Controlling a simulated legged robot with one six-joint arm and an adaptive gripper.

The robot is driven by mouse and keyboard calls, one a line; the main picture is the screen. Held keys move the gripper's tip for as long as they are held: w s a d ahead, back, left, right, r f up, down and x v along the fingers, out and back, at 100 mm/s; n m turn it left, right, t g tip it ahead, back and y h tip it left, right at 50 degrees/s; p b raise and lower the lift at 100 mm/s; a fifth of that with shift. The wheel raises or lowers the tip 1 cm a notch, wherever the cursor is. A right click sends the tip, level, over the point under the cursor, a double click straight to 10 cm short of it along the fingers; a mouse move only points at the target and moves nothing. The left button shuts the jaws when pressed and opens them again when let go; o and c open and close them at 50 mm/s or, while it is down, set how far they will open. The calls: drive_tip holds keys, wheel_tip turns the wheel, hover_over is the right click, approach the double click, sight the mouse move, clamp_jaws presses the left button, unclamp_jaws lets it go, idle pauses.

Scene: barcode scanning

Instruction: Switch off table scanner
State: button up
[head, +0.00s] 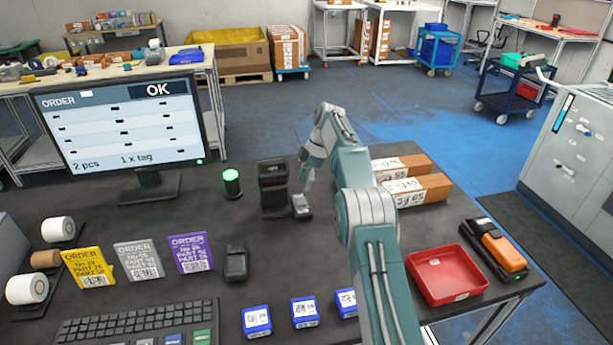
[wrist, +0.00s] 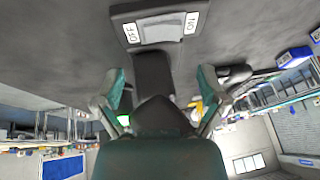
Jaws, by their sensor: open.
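The table scanner (head: 272,186) is a black upright device on the dark table, right of the green lamp. Beside its base is a small switch box (head: 301,206) with a pale top. In the wrist view the switch box (wrist: 160,30) shows a grey rocker between labels OFF and ON; which side is pressed I cannot tell. My gripper (head: 307,176) points down above the switch box, just right of the scanner. In the wrist view my gripper (wrist: 161,88) has its two fingers spread apart, with nothing held. A dark upright body, probably the scanner (wrist: 153,72), shows between them.
The green lamp (head: 232,182) is lit. The monitor (head: 122,128) reads OK. A handheld device (head: 236,262), order cards and blue boxes (head: 305,311) lie in front. Cardboard boxes (head: 420,189), a red tray (head: 447,274) and an orange device (head: 498,247) are at right.

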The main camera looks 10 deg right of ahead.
drive_tip(key=shift+v, duration=1.1)
drive_tip(key=shift+r, duration=0.1)
drive_tip(key=s+a+r+m+t+h, duration=0.25)
drive_tip(key=s+r+m, duration=0.65)
drive_tip(key=s+r, duration=0.8)
drive_tip(key=s+r+m+t+h, duration=0.1)
drive_tip(key=s+m, duration=0.1)
drive_tip(key=s, duration=0.5)
drive_tip(key=s+r+m+t, duration=0.1)
drive_tip(key=s+m+t, duration=0.15)
drive_tip(key=s, duration=0.45)
drive_tip(key=s+f+m, duration=0.2)
drive_tip(key=s+f, duration=0.2)
drive_tip(key=s, duration=0.2)
drive_tip(key=s+f+m+t+h, duration=0.1)
drive_tip(key=s+f+m, duration=0.1)
drive_tip(key=s, duration=0.5)
drive_tip(key=shift+s+d+f, duration=0.15)
drive_tip(key=shift+s+f, duration=0.05)
drive_tip(key=shift+f, duration=0.65)
